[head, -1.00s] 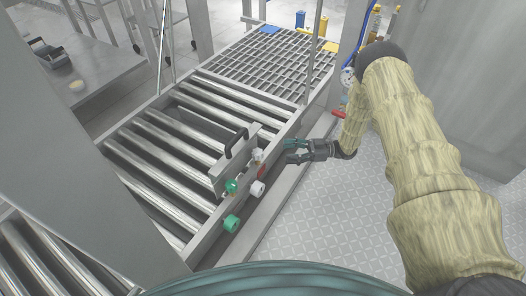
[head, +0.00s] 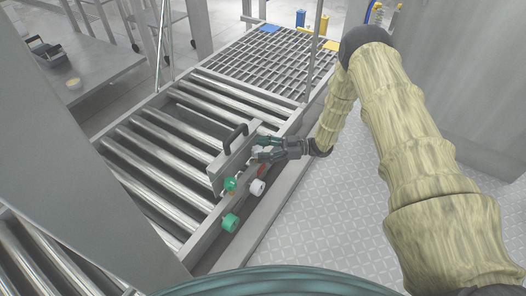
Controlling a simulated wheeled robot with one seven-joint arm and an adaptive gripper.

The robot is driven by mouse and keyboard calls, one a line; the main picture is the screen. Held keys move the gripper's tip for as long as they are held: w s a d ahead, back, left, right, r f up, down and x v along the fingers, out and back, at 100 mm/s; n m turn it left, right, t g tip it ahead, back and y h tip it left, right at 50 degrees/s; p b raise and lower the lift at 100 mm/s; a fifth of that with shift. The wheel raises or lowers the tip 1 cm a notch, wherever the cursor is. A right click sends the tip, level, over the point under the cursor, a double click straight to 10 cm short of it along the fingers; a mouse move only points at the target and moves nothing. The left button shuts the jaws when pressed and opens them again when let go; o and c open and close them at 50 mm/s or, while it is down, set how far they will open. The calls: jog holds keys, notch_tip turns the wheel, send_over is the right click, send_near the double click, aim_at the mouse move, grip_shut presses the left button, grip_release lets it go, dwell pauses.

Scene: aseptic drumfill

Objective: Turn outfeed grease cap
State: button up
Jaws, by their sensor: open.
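Several round caps sit on the side rail of the roller conveyor in the head view. Two are green, an upper green cap (head: 230,184) and a lower green cap (head: 230,222). A white cap (head: 257,187) sits to their right. Another white cap (head: 255,153), farther up the rail, is mostly hidden by my gripper (head: 258,149). The gripper is open, its fingers pointing left around or just in front of this cap; I cannot tell if they touch it. No label shows which cap is the outfeed one.
A plate with a black handle (head: 236,136) stands on the rail just left of my fingers. A small red part (head: 262,170) is just below them. The roller conveyor (head: 150,150) lies to the left. The patterned floor (head: 310,225) on the right is clear.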

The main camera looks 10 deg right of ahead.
jog(key=shift+a, duration=0.1)
jog(key=shift+c, duration=0.4)
jog(key=c, duration=0.9)
jog(key=shift+r+t+p, duration=0.1)
jog(key=shift+t+p, duration=0.2)
jog(key=shift+p, duration=0.15)
